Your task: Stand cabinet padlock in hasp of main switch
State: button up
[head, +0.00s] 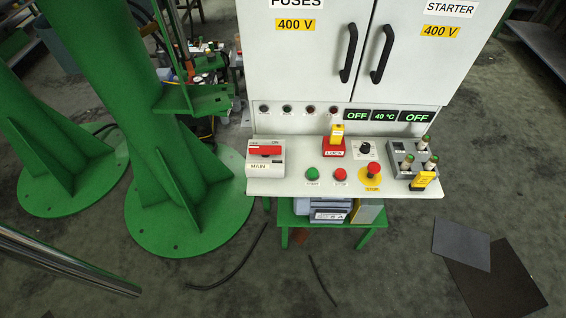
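The main switch (265,156) is a light box marked MAIN at the left end of the cabinet's shelf, with a red handle (264,150) lying crosswise. A hasp cannot be made out on it at this size. A yellow piece (337,131), which looks like the padlock, stands upright in a red block (334,152) marked LOCK, near the middle of the shelf, to the right of the switch. Its shackle cannot be made out. My gripper is not in view.
Green (312,174) and red (340,174) buttons, an emergency stop (373,169) and a black knob (365,147) sit on the shelf. A grey tray (397,152) and another yellow item (424,180) are at right. A green column (110,80) stands left.

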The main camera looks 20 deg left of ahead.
aim_at(337, 130)
jog(key=i+j, duration=0.15)
jog(key=i, duration=0.25)
jog(key=i+j, duration=0.2)
jog(key=i, duration=0.75)
jog(key=i+j, duration=0.1)
jog(key=j, duration=0.2)
jog(key=j+u, duration=0.15)
jog(key=i+j+u, duration=0.1)
jog(key=j+u, duration=0.2)
jog(key=l+z, duration=0.4)
jog(key=l+u, duration=0.2)
jog(key=l, duration=0.1)
